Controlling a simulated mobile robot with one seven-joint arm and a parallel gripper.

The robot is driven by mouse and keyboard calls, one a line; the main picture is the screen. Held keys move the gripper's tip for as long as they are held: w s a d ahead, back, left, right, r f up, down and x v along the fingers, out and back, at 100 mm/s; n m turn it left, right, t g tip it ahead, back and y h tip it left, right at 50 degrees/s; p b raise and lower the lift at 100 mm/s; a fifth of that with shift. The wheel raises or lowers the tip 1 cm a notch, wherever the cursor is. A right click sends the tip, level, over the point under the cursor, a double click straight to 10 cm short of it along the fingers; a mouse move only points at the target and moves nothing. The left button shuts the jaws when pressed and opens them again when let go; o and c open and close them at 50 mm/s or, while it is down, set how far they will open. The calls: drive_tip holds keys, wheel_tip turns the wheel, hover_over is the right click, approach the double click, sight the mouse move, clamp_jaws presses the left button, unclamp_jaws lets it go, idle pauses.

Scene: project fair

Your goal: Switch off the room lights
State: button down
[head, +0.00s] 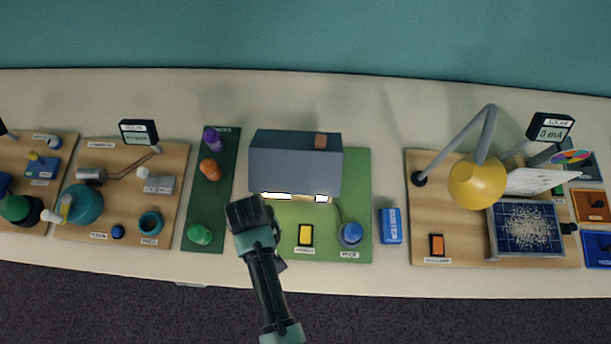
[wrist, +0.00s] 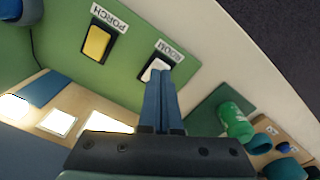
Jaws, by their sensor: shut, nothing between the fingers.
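The white room switch (wrist: 152,70), labelled ROOM, sits on the green board of the model house. My gripper's two fingers (wrist: 164,80) are together and empty, with their tips over the switch's lower edge in the wrist view. I cannot tell whether they touch it. In the head view my arm hides this switch. The grey-roofed house (head: 295,165) has bright windows (head: 277,195), and the lit windows (wrist: 105,110) also show in the wrist view. The yellow porch switch (wrist: 97,42), labelled PORCH, is beside the room switch; it also shows in the head view (head: 305,235).
A blue knob (head: 351,233) stands right of the porch switch, and a blue box (head: 391,226) beyond it. Left is a dark green board (head: 222,160) with a green canister (head: 199,234). A yellow lamp (head: 477,182) stands farther right. The table's front edge is near.

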drive_tip(key=shift+f+b, duration=0.65)
drive_tip(key=shift+f, duration=0.35)
idle(0.4)
drive_tip(key=shift+r, duration=0.1)
wheel_tip(320, 180, up, 7)
drive_tip(key=p, duration=0.7)
drive_tip(key=shift+p, duration=0.3)
idle(0.3)
